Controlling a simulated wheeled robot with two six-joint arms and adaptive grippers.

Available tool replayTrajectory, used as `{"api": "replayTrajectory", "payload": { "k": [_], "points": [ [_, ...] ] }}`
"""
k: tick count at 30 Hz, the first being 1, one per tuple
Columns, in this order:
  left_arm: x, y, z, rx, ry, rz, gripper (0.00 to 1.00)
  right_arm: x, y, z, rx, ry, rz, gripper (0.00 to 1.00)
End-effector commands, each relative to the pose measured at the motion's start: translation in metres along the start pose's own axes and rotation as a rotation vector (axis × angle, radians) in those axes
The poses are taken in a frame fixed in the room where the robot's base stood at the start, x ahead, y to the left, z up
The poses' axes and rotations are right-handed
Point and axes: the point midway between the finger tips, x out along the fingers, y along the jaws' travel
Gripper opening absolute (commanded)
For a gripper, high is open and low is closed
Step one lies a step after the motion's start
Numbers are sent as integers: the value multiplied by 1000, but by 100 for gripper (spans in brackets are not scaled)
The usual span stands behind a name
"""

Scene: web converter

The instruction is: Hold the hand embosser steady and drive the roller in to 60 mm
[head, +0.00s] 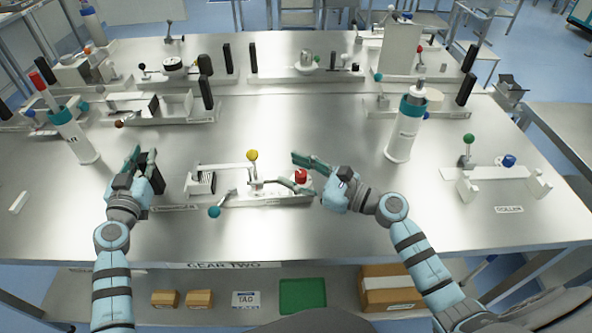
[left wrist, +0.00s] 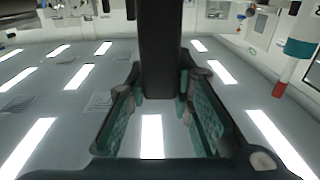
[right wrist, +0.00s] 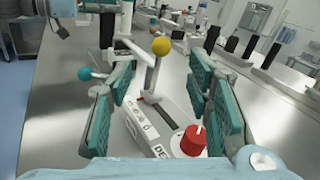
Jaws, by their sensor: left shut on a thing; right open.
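The device in front of me, which I take for the hand embosser (head: 265,198), has a white base, a yellow ball lever (head: 252,155), a teal ball (head: 214,212) and a red knob (head: 301,176). I cannot tell which part is the roller. My left gripper (head: 142,165) is shut on a dark upright post (left wrist: 159,50) at the device's left end. My right gripper (head: 305,165) is open and empty by the device's right end. In the right wrist view the red knob (right wrist: 193,140) shows low between the open fingers, with the yellow ball (right wrist: 161,46) farther off.
A white bottle with a teal collar stands at the left (head: 75,135) and another at the right (head: 404,140). Several similar devices line the back of the table. A white fixture (head: 500,173) with green and blue knobs sits at the right. Table around the device is mostly clear.

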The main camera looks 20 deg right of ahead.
Motion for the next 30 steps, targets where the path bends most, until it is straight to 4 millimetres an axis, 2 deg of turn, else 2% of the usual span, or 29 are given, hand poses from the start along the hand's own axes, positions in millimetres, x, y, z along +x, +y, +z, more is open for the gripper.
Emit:
{"api": "replayTrajectory", "payload": {
  "k": [1,27,28,30],
  "points": [
    [-2,2,10,-4,-19,5,0,-3,0,-1,0,0,1,46],
    [-2,1,2,-5,-16,3,0,-3,-1,2,0,0,-1,46],
    [-2,1,2,-5,-15,3,22,-3,-1,2,0,0,-1,46],
    [-1,1,2,-5,-14,3,33,-3,-1,2,0,0,-1,46]
  ]
}}
